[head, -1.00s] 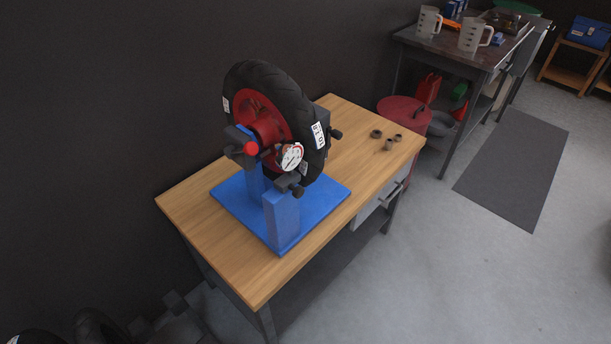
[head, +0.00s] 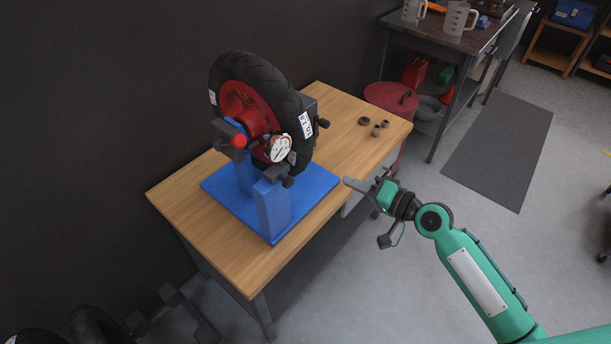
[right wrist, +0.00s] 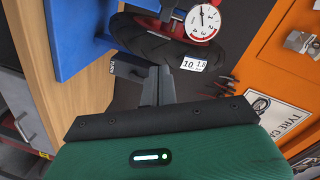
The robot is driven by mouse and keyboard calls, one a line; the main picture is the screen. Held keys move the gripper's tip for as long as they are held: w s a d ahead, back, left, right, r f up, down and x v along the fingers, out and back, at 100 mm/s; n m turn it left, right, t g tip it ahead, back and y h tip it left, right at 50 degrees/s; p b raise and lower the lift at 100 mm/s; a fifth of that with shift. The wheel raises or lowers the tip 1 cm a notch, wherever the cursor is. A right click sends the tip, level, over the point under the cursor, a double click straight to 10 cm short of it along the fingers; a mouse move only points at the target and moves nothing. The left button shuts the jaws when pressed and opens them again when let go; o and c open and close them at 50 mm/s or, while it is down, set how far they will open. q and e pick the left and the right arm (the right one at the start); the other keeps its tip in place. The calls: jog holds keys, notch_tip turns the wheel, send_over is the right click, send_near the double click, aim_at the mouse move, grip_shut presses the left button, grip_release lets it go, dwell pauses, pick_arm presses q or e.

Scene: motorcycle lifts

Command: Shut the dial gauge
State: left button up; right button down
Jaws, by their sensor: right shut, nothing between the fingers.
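The dial gauge (head: 278,149) has a round white face with a red rim. It is mounted on the blue wheel stand (head: 272,208), in front of a black tyre (head: 287,88) on a red hub. In the right wrist view the dial gauge (right wrist: 203,21) shows at the top, above the fingers. My right gripper (head: 350,184) is beside the table's right edge, right of the stand and apart from the gauge. Its fingers (right wrist: 158,85) are together and empty. My left gripper is not in view.
The wooden table (head: 225,255) carries the stand. Several small dark round parts (head: 376,128) lie at its back right. A red bin (head: 392,98) stands behind the table. A dark wall is at the left. Grey floor is open at the right.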

aim_at(289, 181)
jog(key=shift+y, duration=0.3)
jog(key=w+a+p, duration=0.1)
jog(key=a, duration=0.2)
jog(key=w+a+p, duration=0.1)
jog(key=a+p, duration=0.1)
jog(key=a, duration=0.2)
jog(key=w+a+f+p, duration=0.1)
jog(key=w+a, duration=0.1)
jog(key=a, duration=0.2)
jog(key=shift+f+p, duration=0.1)
jog(key=shift+p, duration=0.3)
jog(key=shift+s+a+p, duration=0.45)
jog(key=shift+s+a, duration=0.65)
jog(key=shift+w, duration=0.1)
